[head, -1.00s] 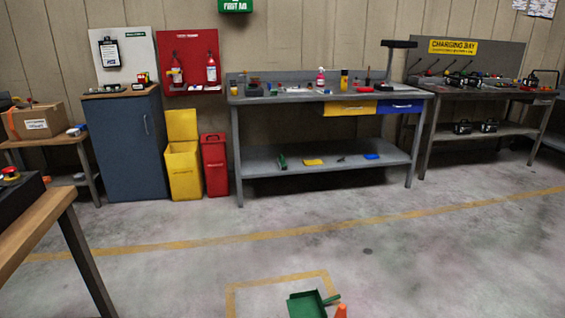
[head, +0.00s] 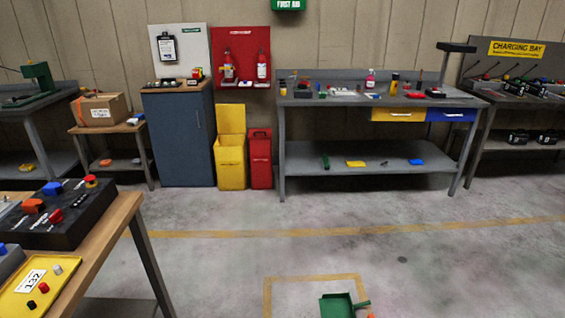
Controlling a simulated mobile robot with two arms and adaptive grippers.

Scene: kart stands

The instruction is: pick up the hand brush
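No hand brush can be made out for certain. A small upright green object (head: 325,162) on the lower shelf of the grey workbench could be a brush, but it is too small to tell. A green dustpan (head: 338,306) with a handle pointing right lies on the floor at the bottom edge, partly cut off. Neither of my grippers is in view.
The grey workbench (head: 300,181) stands at the back wall, with a yellow cloth-like item (head: 356,164) and a blue item (head: 416,162) on its shelf. A wooden table (head: 117,222) is near on the left. The middle floor is clear.

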